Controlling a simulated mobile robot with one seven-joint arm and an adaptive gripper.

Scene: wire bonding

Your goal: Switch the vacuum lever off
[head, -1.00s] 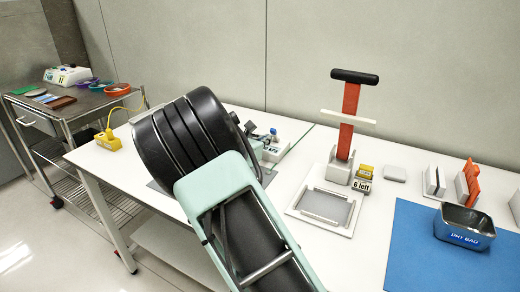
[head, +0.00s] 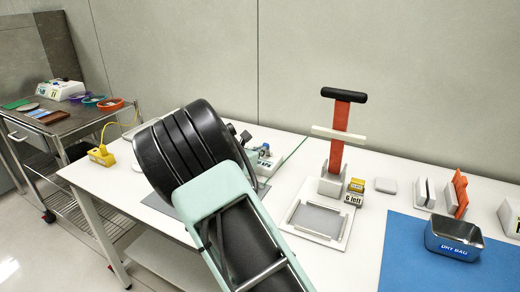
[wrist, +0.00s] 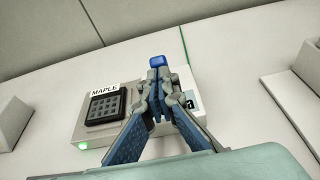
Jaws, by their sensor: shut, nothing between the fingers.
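In the wrist view a pale box labelled MAPLE (wrist: 74,130) has a dark gridded plate on top and a lit green light at its front corner. A blue cap (wrist: 157,61), apparently the lever's knob, shows just beyond the fingertips. My gripper (wrist: 160,82) is shut and empty over the box, its tips close to the blue cap. I cannot tell whether they touch. The fingers hide the lever's shaft and base. In the head view my arm covers most of the box, and a small blue part (head: 264,148) shows to its right.
A press with a black-handled orange lever (head: 340,130) stands right of my arm. Beyond it are a blue mat (head: 405,245) and a metal tray (head: 455,237). A yellow block (head: 101,156) sits at the table's left end, beside a cart (head: 75,122).

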